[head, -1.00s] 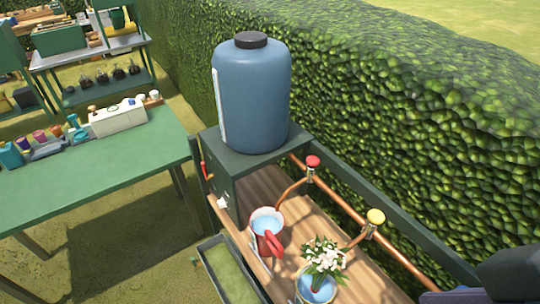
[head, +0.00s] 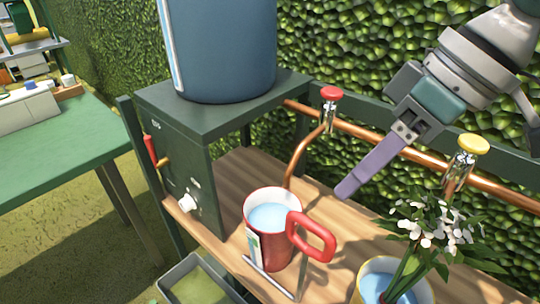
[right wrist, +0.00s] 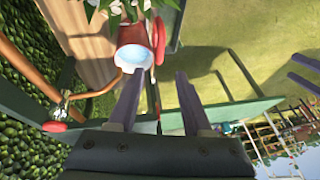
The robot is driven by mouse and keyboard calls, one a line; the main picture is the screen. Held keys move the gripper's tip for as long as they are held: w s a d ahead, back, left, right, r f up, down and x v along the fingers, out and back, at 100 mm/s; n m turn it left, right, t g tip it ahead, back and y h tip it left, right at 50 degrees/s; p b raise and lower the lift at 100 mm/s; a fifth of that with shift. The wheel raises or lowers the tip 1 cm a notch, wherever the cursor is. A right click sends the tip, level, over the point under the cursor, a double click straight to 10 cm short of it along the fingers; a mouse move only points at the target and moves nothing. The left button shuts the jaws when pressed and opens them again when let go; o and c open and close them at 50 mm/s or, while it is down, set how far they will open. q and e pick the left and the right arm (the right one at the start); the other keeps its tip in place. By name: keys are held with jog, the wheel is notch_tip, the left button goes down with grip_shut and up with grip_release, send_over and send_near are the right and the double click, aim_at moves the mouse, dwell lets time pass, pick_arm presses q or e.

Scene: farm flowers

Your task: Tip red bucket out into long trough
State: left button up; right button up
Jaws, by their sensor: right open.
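The red bucket (head: 257,222), with a thick red side handle, stands upright on the wooden bench with pale blue water in it. In the right wrist view the bucket (right wrist: 131,33) shows beyond the fingers. The long trough (head: 178,277) is a grey-rimmed box with a greenish inside, low in front of the bench and partly cut off. My right gripper (head: 347,190) is open and empty, above and to the right of the bucket, apart from it. Both its fingers show in the right wrist view (right wrist: 158,88). Purple bars at that view's right edge may be my left gripper (right wrist: 304,70); its state is unclear.
A blue tank (head: 220,50) stands on a dark green stand (head: 180,165) left of the bucket. A copper pipe (head: 400,148) with a red tap (head: 330,93) and a yellow tap (head: 466,144) runs behind. White flowers (head: 430,225) in a pot stand to the right.

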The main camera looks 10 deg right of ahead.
aim_at(312, 222)
jog(key=b+x, duration=0.1)
jog(key=x, duration=0.8)
jog(key=shift+a+f, duration=0.1)
jog(key=shift+f, duration=0.25)
jog(key=shift+c, duration=0.4)
grip_shut()
dwell(0.5)
